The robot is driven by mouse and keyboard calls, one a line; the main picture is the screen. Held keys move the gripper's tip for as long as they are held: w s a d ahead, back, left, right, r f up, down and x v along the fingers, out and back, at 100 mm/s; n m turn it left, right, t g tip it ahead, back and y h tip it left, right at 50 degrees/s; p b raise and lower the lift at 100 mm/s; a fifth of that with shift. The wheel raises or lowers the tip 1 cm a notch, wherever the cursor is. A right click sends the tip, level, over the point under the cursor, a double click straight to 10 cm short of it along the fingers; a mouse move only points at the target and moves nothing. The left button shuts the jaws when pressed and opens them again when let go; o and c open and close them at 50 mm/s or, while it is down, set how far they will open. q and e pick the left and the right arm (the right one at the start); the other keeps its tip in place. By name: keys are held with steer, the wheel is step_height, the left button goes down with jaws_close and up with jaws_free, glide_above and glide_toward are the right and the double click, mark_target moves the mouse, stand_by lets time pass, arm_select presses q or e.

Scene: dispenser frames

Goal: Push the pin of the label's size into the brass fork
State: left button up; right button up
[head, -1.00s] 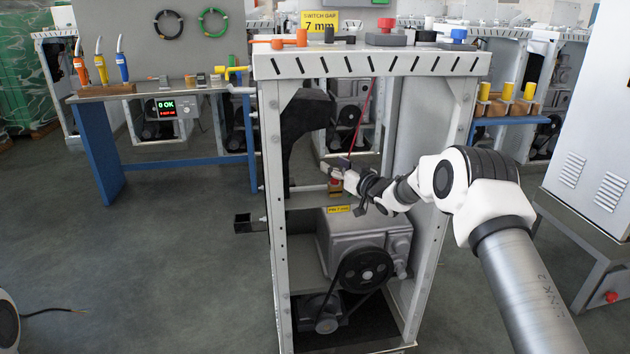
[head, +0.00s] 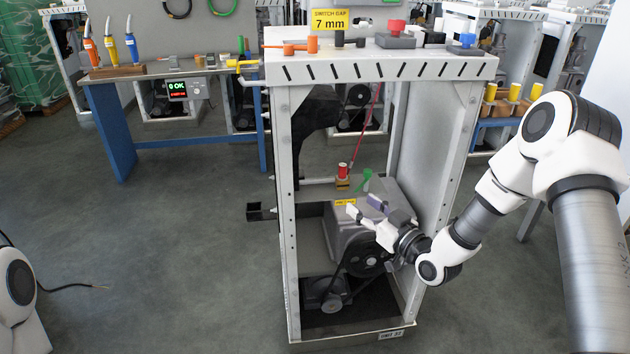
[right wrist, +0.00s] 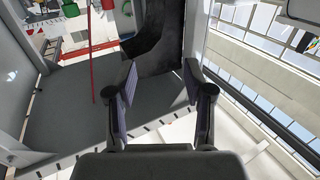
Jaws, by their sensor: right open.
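The yellow label (head: 329,19) on top of the dispenser frame reads "SWITCH GAP 7 mm". Inside the frame, a small red-topped piece (head: 343,170) stands upright on a brownish block (head: 343,184) on a grey shelf. A green piece (head: 367,180) is just right of it. I cannot make out which part is the brass fork. My right gripper (head: 364,207) is in the frame's opening, below and right of these pieces, apart from them. Its fingers are spread and empty; the gap also shows in the right wrist view (right wrist: 160,90). My left gripper is not in view.
A grey housing with a black pulley (head: 365,260) sits below the shelf. The frame's front posts (head: 287,210) flank the opening. A red line (head: 367,125) hangs inside. Orange, red and blue parts stand on top. A blue-legged bench (head: 110,130) is behind left.

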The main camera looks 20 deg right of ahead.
steer(key=a+r+m+h+p, duration=0.1)
steer(key=a+r+p, duration=0.3)
steer(key=p, duration=0.5)
steer(key=s+a+r+m+h+p, duration=0.1)
steer(key=a+r+h+p, duration=0.2)
steer(key=a+p, duration=0.5)
steer(key=shift+s+a+r+m+t+p, duration=0.3)
steer(key=shift+a+r+m+p, duration=0.1)
steer(key=shift+r, duration=0.45)
steer(key=shift+w+d, duration=0.1)
steer(key=s+d+f+m+g+h, duration=0.1)
steer(key=s+d+f+g, duration=0.2)
steer(key=s+f+g, duration=0.35)
steer(key=s+d+f+g, duration=0.3)
steer(key=s+f, duration=0.7)
steer(key=s+f+g, duration=0.1)
steer(key=s+g, duration=0.3)
steer(key=s, duration=0.5)
steer(key=s+a+f+g, duration=0.1)
steer(key=s+g, duration=0.3)
steer(key=s, duration=0.5)
steer(key=shift+a+f+n+g+y, duration=0.3)
steer(key=shift+f+g+y, duration=0.1)
steer(key=shift+f, duration=0.15)
